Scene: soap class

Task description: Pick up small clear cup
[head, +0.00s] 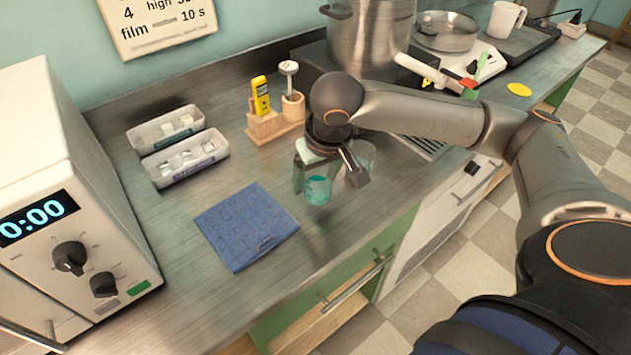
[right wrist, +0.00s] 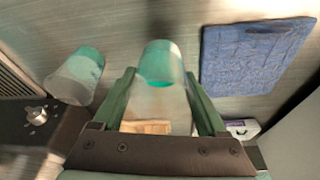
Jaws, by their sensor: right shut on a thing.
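A small clear cup (head: 317,191) with teal at one end is in the head view, by the middle of the metal counter. My right gripper (head: 325,174) reaches over it from the right and is shut on it. In the right wrist view the cup (right wrist: 161,66) sits between the two fingers of my right gripper (right wrist: 161,88). I cannot tell whether it touches the counter. A second clear cup (right wrist: 76,76) with a teal tint stands apart, left of the gripper; in the head view the arm partly hides it. My left gripper is out of view.
A blue mat (head: 246,225) lies left of the cup. A white microwave (head: 70,190) stands at the left, two trays (head: 180,162) behind, and a wooden holder (head: 263,126) with a yellow tool near the wall. A large pot (head: 365,35) is behind my arm.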

